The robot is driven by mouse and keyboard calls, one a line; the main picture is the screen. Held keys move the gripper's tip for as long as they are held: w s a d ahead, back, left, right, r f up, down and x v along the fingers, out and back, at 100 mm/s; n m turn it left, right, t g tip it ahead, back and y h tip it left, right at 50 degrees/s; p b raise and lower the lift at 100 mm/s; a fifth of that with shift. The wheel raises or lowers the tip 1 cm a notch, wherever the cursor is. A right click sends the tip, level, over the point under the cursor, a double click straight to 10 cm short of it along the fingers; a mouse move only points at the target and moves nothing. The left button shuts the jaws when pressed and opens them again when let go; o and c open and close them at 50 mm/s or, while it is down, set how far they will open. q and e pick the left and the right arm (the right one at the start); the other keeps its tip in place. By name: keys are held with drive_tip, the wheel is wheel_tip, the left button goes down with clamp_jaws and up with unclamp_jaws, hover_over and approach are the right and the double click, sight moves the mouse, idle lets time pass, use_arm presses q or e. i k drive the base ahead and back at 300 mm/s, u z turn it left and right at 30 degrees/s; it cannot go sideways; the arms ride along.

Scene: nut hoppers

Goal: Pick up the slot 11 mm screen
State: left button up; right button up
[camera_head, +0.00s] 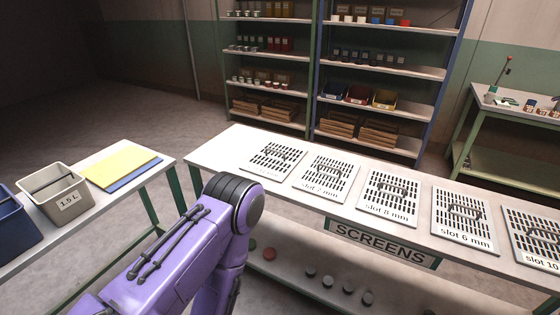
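Several pale slotted screens with dark handles lie in a row on a long white table (215,154). The leftmost screen (275,159) has a label too faint to read. Beside it lies one whose label looks like slot 2 or 7 mm (327,178). Then come the slot 8 mm screen (388,198), the slot 6 mm screen (463,219) and, cut by the right edge, a screen marked slot 10 (537,239). I cannot read slot 11 mm on any label. A purple arm of mine rises from the bottom, left of centre. Neither gripper shows.
A SCREENS sign (381,245) hangs on the table front, above a lower shelf with small round pieces. A side table at left holds a 1.5 L bin (68,203), a blue bin (15,222) and yellow and blue sheets (120,164). Loaded shelves (375,96) stand behind.

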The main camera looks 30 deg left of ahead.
sight(275, 161)
drive_tip(key=u, duration=2.35)
drive_tip(key=i, duration=1.4)
drive_tip(key=z, duration=0.15)
